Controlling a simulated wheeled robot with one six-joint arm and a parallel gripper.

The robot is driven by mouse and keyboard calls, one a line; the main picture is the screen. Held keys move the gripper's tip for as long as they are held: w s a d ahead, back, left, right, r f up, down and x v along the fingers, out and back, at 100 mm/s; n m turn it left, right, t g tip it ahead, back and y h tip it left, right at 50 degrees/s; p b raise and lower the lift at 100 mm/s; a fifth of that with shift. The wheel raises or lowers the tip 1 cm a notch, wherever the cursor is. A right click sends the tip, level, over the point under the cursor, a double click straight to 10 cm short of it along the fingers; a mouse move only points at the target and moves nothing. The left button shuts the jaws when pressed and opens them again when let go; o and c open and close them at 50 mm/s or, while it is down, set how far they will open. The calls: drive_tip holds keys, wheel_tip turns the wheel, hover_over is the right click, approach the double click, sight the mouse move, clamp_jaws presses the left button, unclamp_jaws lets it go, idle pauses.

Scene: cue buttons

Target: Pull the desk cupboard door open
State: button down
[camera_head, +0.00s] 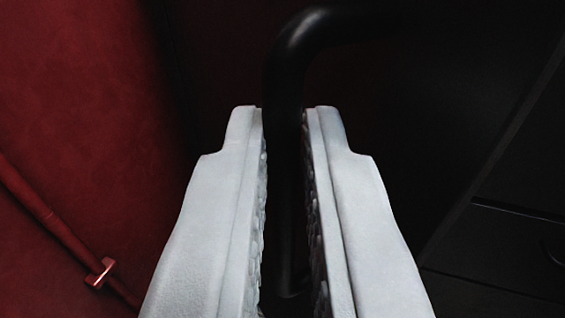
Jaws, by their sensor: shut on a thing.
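A black curved bar handle (288,65) stands upright in the middle of the view, its top end bending to the right toward a very dark panel, which looks like the cupboard door (440,110). My gripper (284,112) is shut on the handle's upright part, with one white finger on each side of it. The fingers hide the sides of the handle's lower part. The door's edges are hard to make out in the dark, so I cannot tell whether it stands ajar.
A red wall (85,90) fills the left side, with a red pipe (45,215) and a small bracket (100,273) on it. Dark drawer-like fronts (505,245) with thin seams are at the lower right.

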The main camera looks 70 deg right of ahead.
drive_tip(key=shift+d+r, duration=0.1)
drive_tip(key=shift+d, duration=0.1)
drive_tip(key=c, duration=1.5)
unclamp_jaws()
drive_tip(key=shift+w+d, duration=0.1)
drive_tip(key=shift+d, duration=0.15)
drive_tip(key=shift+a, duration=0.2)
